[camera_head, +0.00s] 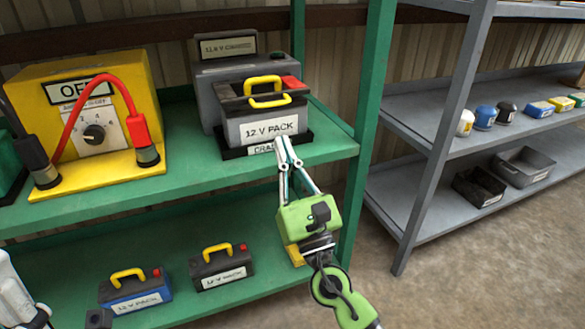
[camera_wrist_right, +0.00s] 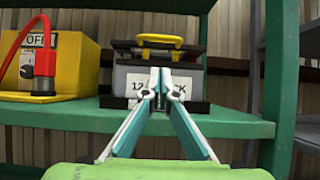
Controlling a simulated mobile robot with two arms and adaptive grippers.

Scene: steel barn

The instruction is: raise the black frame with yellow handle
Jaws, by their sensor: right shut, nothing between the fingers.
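The black frame (camera_head: 234,100) with its yellow handle (camera_head: 265,80) sits on top of the grey 12 V pack (camera_head: 255,130) on the green shelf. In the right wrist view the frame (camera_wrist_right: 124,45) and yellow handle (camera_wrist_right: 160,39) show above the pack, level. My right gripper (camera_head: 283,140) is shut and empty, its fingertips in front of the pack's label and below the handle. In the right wrist view its fingertips (camera_wrist_right: 160,90) cover part of the label. A pale part at the lower left edge may be my left gripper (camera_head: 18,302); its jaws cannot be made out.
The pack stands in a black cradle (camera_head: 232,154). A grey case (camera_head: 207,85) stands behind it. A yellow switch box (camera_head: 120,75) with a red cable is left. A green post (camera_head: 362,130) rises at right. Two smaller packs (camera_head: 137,290) (camera_head: 221,267) stand below.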

